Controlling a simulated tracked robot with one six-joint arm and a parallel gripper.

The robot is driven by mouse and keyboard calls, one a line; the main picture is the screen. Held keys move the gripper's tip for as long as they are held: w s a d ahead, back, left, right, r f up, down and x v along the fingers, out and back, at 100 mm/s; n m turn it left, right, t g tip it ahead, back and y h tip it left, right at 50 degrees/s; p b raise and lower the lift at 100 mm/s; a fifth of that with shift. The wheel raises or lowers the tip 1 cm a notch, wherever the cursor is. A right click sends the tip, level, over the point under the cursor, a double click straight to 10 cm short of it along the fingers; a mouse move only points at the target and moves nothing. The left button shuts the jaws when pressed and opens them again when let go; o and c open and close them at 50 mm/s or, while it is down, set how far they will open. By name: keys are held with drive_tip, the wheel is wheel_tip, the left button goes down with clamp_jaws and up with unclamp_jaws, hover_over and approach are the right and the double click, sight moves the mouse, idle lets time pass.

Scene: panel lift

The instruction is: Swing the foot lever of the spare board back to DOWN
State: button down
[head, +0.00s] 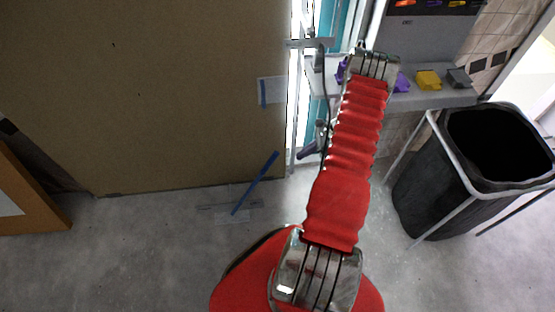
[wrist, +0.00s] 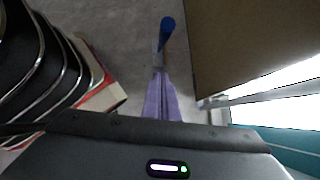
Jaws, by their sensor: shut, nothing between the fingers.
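The large brown board (head: 150,90) stands upright at the left of the head view; its edge also shows in the wrist view (wrist: 250,45). A blue lever (head: 256,183) slants from a pale floor plate (head: 230,207) up to the right, in front of the board's lower right corner. In the wrist view a blue end (wrist: 167,30) lies just beyond my fingertips. My gripper (head: 300,156), with purple fingers, is shut and empty, a little right of the lever's upper end. It also shows in the wrist view (wrist: 158,72). Contact cannot be told. My arm hides most of the gripper body.
A black bin (head: 440,185) in a pale frame stands at the right. A grey shelf (head: 430,99) holds a yellow piece (head: 428,80) and others. A second blue strip (head: 263,92) sits on a pale plate at the board's right edge. An orange-framed panel (head: 40,190) stands left. Floor in front is clear.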

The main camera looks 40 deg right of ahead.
drive_tip(key=shift+s, duration=0.1)
drive_tip(key=w+a+f, duration=0.6)
drive_tip(key=a, duration=0.1)
drive_tip(key=shift+w+a, duration=0.15)
drive_tip(key=shift+w, duration=0.1)
idle(0.6)
idle(0.4)
